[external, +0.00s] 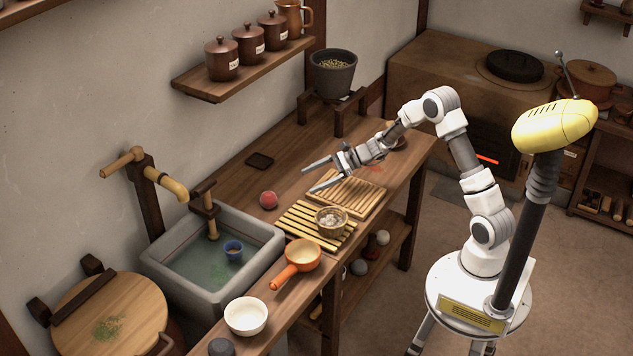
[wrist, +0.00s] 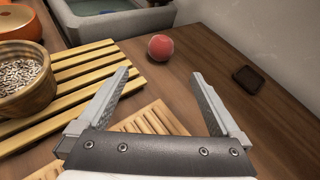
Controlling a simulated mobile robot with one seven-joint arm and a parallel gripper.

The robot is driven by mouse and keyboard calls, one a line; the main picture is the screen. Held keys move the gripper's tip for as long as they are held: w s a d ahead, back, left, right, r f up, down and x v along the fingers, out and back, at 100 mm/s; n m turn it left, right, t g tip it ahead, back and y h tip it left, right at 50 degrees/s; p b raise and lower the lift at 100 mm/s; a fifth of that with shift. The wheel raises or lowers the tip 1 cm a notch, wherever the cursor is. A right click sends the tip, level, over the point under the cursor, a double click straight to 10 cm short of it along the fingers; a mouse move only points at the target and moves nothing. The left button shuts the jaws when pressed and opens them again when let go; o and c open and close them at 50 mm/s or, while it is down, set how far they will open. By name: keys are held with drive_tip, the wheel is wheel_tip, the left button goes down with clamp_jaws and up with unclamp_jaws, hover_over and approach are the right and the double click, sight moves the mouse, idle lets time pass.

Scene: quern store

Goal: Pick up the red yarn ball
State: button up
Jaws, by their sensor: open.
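The red yarn ball (external: 268,200) sits on the wooden counter (external: 290,150), just behind the right end of the stone sink. In the wrist view the ball (wrist: 160,47) is ahead of my gripper, near the top middle, and nothing covers it. My gripper (external: 307,178) is open and empty, held above the counter to the right of the ball. In the wrist view its two fingers (wrist: 166,82) are spread wide, with the ball beyond the fingertips and apart from them.
A slatted rack (external: 292,229) holds a bowl of grain (external: 331,222); a second ridged board (external: 345,195) lies below my gripper. A small dark tray (external: 260,160) lies near the wall. The stone sink (external: 158,262) and an orange pan (external: 303,256) are nearby.

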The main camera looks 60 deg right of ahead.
sight(272, 198)
drive_tip(key=b+x, duration=0.2)
drive_tip(key=x, duration=0.8)
drive_tip(key=b+x, duration=0.1)
drive_tip(key=x, duration=0.3)
drive_tip(key=shift+w+d+f+b, duration=0.1)
drive_tip(key=shift+w+f+b, duration=0.05)
drive_tip(key=shift+f+b, duration=0.15)
drive_tip(key=shift+w+a, duration=0.3)
drive_tip(key=c, duration=1.4)
